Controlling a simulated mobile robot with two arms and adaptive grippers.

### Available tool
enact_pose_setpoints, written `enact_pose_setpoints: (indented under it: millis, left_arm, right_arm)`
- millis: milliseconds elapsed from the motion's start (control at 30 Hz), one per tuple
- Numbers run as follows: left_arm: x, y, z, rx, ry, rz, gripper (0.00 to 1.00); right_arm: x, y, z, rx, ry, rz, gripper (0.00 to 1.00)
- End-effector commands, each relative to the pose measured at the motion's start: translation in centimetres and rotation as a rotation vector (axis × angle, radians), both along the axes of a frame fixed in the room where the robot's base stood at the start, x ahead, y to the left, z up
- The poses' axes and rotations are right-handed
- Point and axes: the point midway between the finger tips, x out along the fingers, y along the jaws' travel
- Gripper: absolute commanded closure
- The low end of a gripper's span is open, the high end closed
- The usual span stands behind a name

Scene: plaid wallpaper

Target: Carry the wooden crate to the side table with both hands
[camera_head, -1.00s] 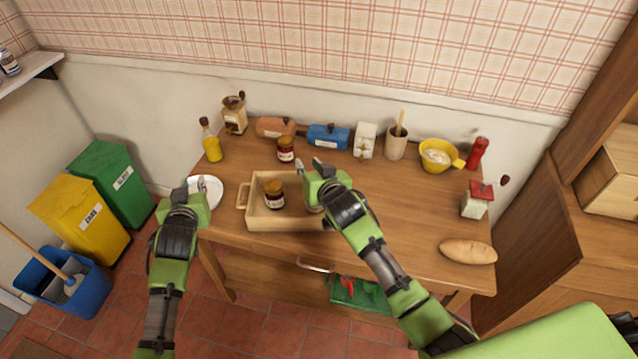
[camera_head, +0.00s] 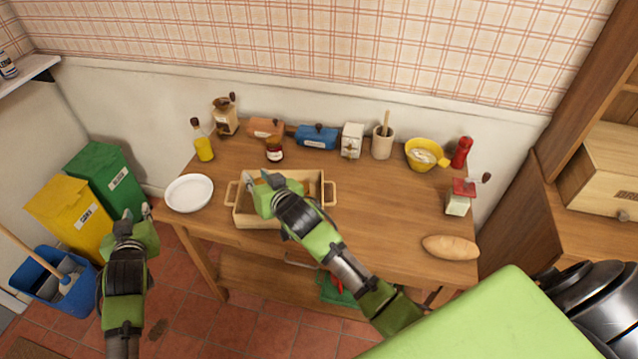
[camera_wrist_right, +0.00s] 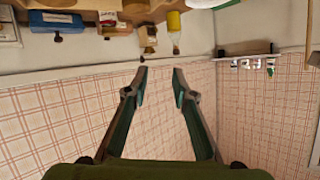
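The wooden crate (camera_head: 250,219) is a light, shallow box with a loop handle at each end. It sits on the wooden table (camera_head: 390,215) near its front left edge. My right gripper (camera_head: 258,180) is above the crate and hides part of its inside; it looks empty. In the right wrist view its fingers (camera_wrist_right: 158,78) are apart with nothing between them. My left gripper (camera_head: 136,212) is off the table's left side, apart from the crate, its fingers spread and empty. I cannot make out a separate side table.
A white plate (camera_head: 189,194) lies left of the crate. A dark jar (camera_head: 275,151) stands behind it. Bottles, boxes and a yellow bowl (camera_head: 423,158) line the table's back. Bread (camera_head: 450,247) lies at the right. Bins (camera_head: 72,216) stand on the floor at left.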

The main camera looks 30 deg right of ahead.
Motion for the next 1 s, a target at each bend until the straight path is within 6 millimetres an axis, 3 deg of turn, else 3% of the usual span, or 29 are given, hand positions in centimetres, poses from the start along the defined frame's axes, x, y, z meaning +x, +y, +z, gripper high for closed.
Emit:
enact_pose_setpoints:
  millis: [300,500,1000]
  left_arm:
    - [0.0,0.0,0.0,0.0,0.0,0.0,0.79]
    - [0.0,0.0,0.0,0.0,0.0,0.0,0.79]
    - [0.0,0.0,0.0,0.0,0.0,0.0,0.79]
  right_arm:
    - [-5.6,-0.8,2.2,0.001,0.0,-0.008,0.76]
    - [-8.1,-1.2,3.3,0.0,0.0,-0.011,0.76]
    - [-9.1,-1.4,3.7,-0.001,-0.001,-0.013,0.76]
